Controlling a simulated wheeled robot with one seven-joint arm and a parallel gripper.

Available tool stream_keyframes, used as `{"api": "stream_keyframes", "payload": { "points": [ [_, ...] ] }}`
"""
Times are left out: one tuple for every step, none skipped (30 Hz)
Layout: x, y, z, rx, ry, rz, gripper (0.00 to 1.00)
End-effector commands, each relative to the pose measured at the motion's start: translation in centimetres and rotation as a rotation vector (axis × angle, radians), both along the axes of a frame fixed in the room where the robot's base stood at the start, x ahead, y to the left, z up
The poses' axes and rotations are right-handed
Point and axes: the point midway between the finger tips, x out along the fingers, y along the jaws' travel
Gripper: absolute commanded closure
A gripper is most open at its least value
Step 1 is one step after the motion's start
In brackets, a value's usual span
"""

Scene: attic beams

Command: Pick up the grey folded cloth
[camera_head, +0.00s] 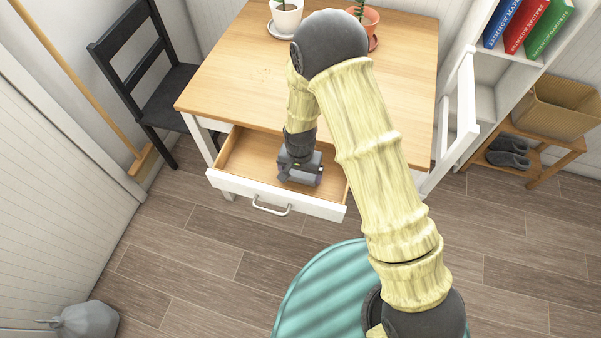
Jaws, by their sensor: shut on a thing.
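My gripper (300,172) points down inside the open white drawer (276,201) of the wooden table. It is shut on a grey thing low in the drawer, which fits the grey folded cloth. The dark wrist and the gripper body hide nearly all of it, so its outline and folds cannot be made out. I cannot tell whether it still touches the drawer floor.
The table (235,75) bears two potted plants, a white pot (287,18) and an orange pot. A black chair (165,95) stands left. A shelf with books (525,25) and a shoe bench (535,150) are right. The drawer's walls surround my gripper.

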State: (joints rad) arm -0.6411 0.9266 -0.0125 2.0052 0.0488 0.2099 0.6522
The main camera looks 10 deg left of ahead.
Motion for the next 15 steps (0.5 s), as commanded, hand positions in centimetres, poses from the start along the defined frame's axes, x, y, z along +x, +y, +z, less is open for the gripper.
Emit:
{"api": "stream_keyframes", "payload": {
  "points": [
    [0.1, 0.0, 0.5, 0.001, -0.002, 0.0, 0.32],
    [0.1, 0.0, 0.7, 0.001, -0.002, 0.0, 0.32],
    [0.1, 0.0, 1.2, 0.001, -0.002, 0.0, 0.32],
    [0.1, 0.1, 1.7, 0.002, -0.003, 0.0, 0.32],
    [0.1, 0.1, 2.1, 0.002, -0.003, 0.0, 0.32],
    [0.1, 0.1, 2.8, 0.003, -0.004, 0.0, 0.32],
    [0.1, 0.1, 3.4, 0.002, -0.004, 0.0, 0.32],
    [0.1, 0.0, 4.0, 0.002, -0.004, 0.0, 0.32],
    [0.1, 0.0, 4.8, 0.003, -0.004, 0.0, 0.32],
    [0.1, 0.0, 5.4, 0.002, -0.003, 0.0, 0.32],
    [0.1, 0.1, 6.1, 0.003, -0.005, 0.0, 0.32],
    [0.1, 0.0, 6.8, 0.002, -0.003, 0.0, 0.32],
    [0.1, 0.1, 7.4, 0.003, -0.004, 0.0, 0.32],
    [0.1, 0.1, 7.8, 0.003, -0.003, 0.0, 0.32],
    [0.1, 0.1, 8.4, 0.002, -0.003, 0.0, 0.32]
  ]
}}
